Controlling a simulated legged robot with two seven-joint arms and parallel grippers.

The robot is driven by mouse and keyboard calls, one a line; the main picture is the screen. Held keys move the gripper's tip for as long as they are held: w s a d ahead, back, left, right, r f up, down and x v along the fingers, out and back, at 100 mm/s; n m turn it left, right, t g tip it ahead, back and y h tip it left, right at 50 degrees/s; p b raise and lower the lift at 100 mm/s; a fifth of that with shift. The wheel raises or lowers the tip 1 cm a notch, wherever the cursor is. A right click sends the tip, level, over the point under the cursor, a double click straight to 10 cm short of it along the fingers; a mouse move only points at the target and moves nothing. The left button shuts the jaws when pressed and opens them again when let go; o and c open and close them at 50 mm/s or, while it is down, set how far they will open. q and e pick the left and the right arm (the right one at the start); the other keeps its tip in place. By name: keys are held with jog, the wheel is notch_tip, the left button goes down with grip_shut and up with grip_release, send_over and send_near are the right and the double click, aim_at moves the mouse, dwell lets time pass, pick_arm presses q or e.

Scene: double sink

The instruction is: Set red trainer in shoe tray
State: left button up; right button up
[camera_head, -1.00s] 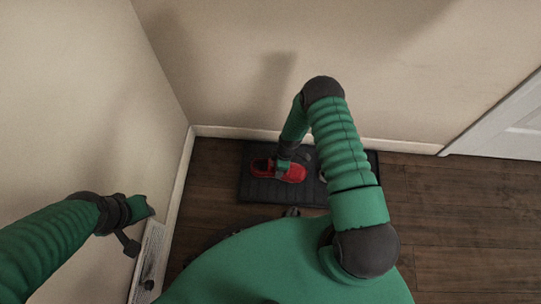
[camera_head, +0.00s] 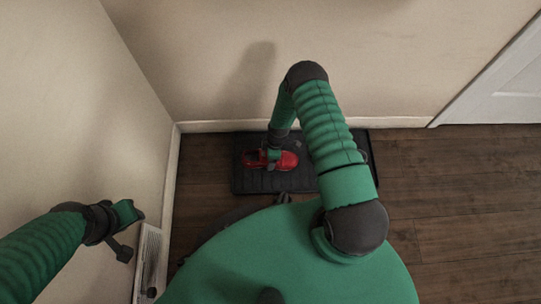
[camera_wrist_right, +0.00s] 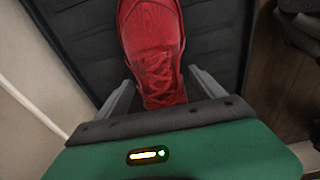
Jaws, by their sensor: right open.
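The red trainer (camera_head: 288,160) lies on the dark shoe tray (camera_head: 262,184) on the floor, in the tray's left part. It also shows in the right wrist view (camera_wrist_right: 152,40), with its laces near my gripper. My right gripper (camera_head: 268,158) is low over the trainer. In the wrist view its two open fingers (camera_wrist_right: 162,84) stand on either side of the laced part, with a gap visible at the right finger. The trainer's near end is hidden by the gripper body. My left gripper (camera_head: 126,230) is at the left, away from the tray; its jaws are not clear.
A wall with a white baseboard (camera_head: 230,126) runs behind the tray, and another wall is on the left. A white floor vent (camera_head: 148,255) is below my left gripper. Dark wooden floor (camera_head: 440,190) is clear to the right, before a white door (camera_head: 495,100).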

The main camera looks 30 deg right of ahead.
notch_tip(320, 180, up, 25)
jog(key=w+m+p, duration=0.1)
jog(key=m+p, duration=0.2)
jog(key=p, duration=0.4)
jog(key=s+a+r+m, duration=0.2)
jog(key=s+r, duration=0.1)
jog(key=r, duration=0.3)
jog(key=s+a+r+m+t, duration=0.1)
jog(key=s+a+r+m, duration=0.2)
jog(key=r, duration=0.4)
jog(key=s+a+r+m+h, duration=0.1)
jog(key=s+a+r+m, duration=0.1)
jog(key=r, duration=0.5)
jog(key=shift+s+a+m+t, duration=0.2)
jog(key=shift+s+m+t, duration=0.2)
jog(key=shift+s+m, duration=0.55)
jog(key=shift+s+r+n, duration=0.15)
jog(key=shift+s+n, duration=0.1)
